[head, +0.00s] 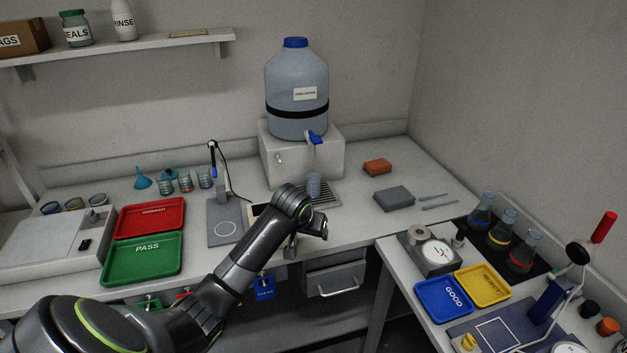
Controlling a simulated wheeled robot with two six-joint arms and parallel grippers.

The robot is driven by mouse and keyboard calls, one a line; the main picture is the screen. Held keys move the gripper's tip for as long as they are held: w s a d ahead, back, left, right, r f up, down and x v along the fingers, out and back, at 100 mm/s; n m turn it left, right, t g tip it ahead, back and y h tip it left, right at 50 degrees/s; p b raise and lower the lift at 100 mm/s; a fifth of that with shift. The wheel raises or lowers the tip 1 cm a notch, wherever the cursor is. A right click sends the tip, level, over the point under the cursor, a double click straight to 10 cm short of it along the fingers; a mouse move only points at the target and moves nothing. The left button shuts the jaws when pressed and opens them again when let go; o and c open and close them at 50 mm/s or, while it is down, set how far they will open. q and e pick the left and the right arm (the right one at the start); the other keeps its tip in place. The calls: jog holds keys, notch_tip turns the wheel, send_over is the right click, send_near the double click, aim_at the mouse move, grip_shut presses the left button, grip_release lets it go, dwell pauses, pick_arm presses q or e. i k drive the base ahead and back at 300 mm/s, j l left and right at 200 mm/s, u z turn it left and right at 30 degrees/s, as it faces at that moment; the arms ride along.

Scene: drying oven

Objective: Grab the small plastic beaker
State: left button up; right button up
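My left gripper (291,250) points down near the bench's front edge, apart from the beaker. It is small and dark, and its opening cannot be made out. My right gripper is not in view.
Several small cups (185,182) stand at the back left by a probe stand (223,218). A red tray (150,216) and green tray (143,258) lie left. A grey block (394,198) and orange sponge (377,167) lie right. Flasks (502,232) stand on the right-hand bench.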

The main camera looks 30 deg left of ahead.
aim_at(312, 179)
jog(key=i+j, duration=0.65)
jog(key=i, duration=0.05)
